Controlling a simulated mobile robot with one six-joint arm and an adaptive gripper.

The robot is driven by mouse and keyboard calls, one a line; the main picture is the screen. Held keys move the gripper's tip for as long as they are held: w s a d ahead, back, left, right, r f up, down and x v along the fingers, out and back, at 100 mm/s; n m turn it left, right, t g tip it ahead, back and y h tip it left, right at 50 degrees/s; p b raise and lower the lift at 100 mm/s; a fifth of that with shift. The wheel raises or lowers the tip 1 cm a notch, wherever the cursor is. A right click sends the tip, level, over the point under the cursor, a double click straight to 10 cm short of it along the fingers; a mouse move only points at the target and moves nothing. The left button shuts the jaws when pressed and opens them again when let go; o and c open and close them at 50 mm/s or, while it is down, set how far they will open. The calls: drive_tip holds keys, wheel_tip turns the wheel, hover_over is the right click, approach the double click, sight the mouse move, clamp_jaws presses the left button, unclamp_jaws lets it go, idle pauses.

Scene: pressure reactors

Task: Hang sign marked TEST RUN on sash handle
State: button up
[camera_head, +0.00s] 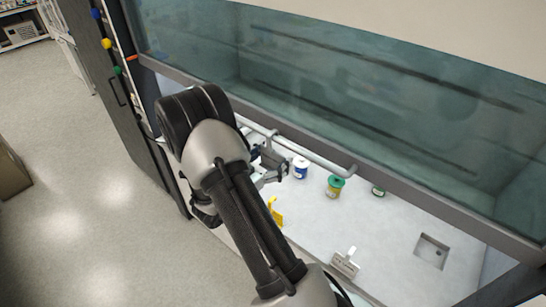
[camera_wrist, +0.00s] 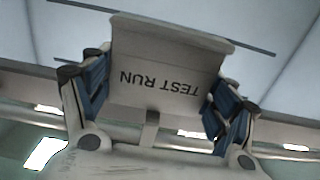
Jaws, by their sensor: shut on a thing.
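The sign marked TEST RUN (camera_wrist: 165,62) fills the middle of the wrist view, a pale plate with its lettering upside down. My gripper (camera_wrist: 158,90) is shut on it, with one blue-padded finger on each side. In the head view my gripper (camera_head: 270,164) is just below the sash handle (camera_head: 310,153), a grey bar along the lower edge of the glass sash (camera_head: 350,80). My arm hides part of the handle's left end. The sign is too small and covered to make out clearly there. I cannot tell whether it touches the handle.
On the white worktop (camera_head: 390,230) stand a white-and-blue jar (camera_head: 300,169), a green-lidded yellow jar (camera_head: 335,188) and a small dark green jar (camera_head: 378,191). A yellow piece (camera_head: 275,211) and another pale sign (camera_head: 345,263) are nearer the front. A square recess (camera_head: 432,250) is at right.

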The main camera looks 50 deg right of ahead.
drive_tip(key=o, duration=1.2)
